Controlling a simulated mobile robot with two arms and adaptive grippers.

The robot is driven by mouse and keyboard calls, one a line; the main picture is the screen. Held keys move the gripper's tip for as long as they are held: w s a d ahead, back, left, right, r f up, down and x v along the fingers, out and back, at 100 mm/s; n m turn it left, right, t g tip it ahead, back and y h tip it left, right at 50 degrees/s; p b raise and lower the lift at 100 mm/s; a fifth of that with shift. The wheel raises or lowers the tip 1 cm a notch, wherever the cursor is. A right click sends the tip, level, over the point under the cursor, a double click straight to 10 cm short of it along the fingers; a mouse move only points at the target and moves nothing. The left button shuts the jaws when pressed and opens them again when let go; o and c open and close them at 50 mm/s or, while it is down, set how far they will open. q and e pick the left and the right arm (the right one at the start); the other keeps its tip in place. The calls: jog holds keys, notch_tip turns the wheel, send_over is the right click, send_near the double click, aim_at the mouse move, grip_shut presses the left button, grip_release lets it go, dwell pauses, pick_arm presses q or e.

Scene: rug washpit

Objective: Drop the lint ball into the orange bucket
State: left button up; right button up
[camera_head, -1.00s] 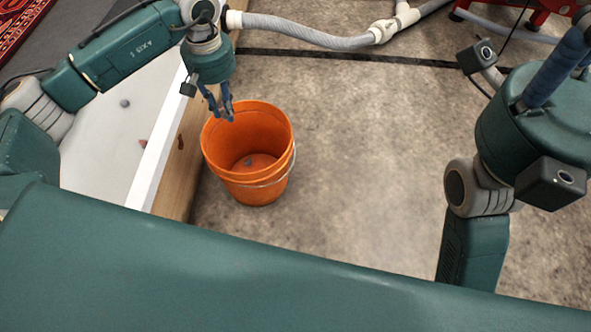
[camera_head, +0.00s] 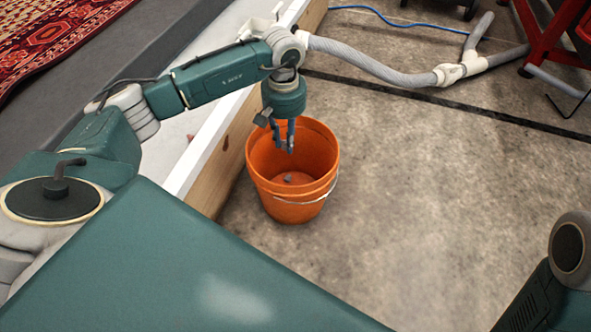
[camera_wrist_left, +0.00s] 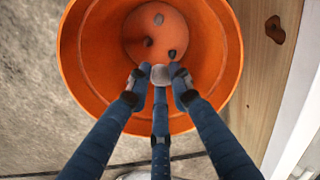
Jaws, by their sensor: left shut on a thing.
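The orange bucket (camera_head: 292,212) stands on the concrete floor beside the wooden side of the white platform. My left gripper (camera_head: 285,148) points down over the bucket's opening. In the left wrist view its fingers are closed around a pale grey lint ball (camera_wrist_left: 160,74), held above the bucket's interior. The orange bucket (camera_wrist_left: 228,50) fills the upper middle of that view, with a few small dark lumps (camera_wrist_left: 171,54) on its bottom. In the head view the held ball is hidden or too small to tell. My right gripper is not in view; only part of that arm shows.
The platform's white edge and wooden side (camera_head: 233,150) run along the bucket's left. A grey hose (camera_head: 375,65) crosses the floor behind it. A red metal frame (camera_head: 548,40) stands at the back right. The floor right of the bucket is open.

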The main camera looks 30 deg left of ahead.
pick_arm(q)
jog(key=o, duration=0.7)
jog(key=shift+o, duration=0.2)
notch_tip(320, 180, up, 12)
dwell(0.4)
